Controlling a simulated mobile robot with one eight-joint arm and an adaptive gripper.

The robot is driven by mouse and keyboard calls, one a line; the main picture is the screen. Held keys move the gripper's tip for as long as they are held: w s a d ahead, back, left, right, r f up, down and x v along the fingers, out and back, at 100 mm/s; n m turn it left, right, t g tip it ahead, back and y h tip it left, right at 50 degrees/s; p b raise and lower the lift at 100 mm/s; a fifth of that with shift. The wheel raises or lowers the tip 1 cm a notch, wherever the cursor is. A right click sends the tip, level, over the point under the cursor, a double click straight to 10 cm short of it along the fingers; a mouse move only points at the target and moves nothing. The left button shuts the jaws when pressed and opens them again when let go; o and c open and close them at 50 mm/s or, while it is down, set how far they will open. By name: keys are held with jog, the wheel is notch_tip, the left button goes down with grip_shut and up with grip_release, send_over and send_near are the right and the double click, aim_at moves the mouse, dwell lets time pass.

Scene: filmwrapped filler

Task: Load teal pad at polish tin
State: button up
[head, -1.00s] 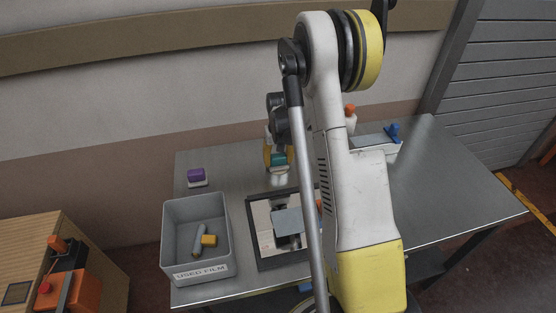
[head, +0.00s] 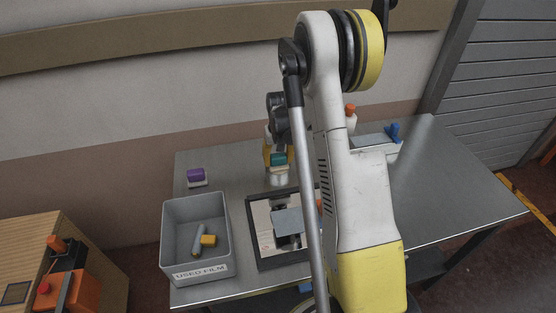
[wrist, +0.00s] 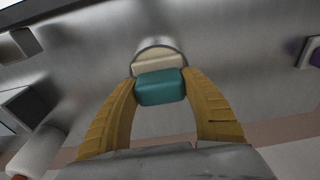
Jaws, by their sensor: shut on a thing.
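The teal pad (head: 278,158), a teal block with a cream layer, is between the yellow fingers of my gripper (wrist: 160,84). In the wrist view the teal pad (wrist: 160,88) has a finger close on each side, and its cream layer (wrist: 158,63) faces the tin. The polish tin (head: 279,179) is a round metallic tin standing on the table directly under the pad in the head view. In the wrist view the tin's rim (wrist: 158,43) shows behind the cream layer. I cannot tell whether the pad touches the polish. My arm hides part of the table.
A purple pad (head: 196,174) sits to the left. A grey bin labelled USED FILM (head: 223,225) holds a few items at front left. A dark-framed panel (head: 255,245) lies beside it. An orange-capped bottle (head: 351,118) and a white tray (head: 390,151) stand right of my arm.

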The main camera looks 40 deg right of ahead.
aim_at(278, 154)
jog(key=shift+r+p, duration=2)
jog(key=shift+r, duration=1.5)
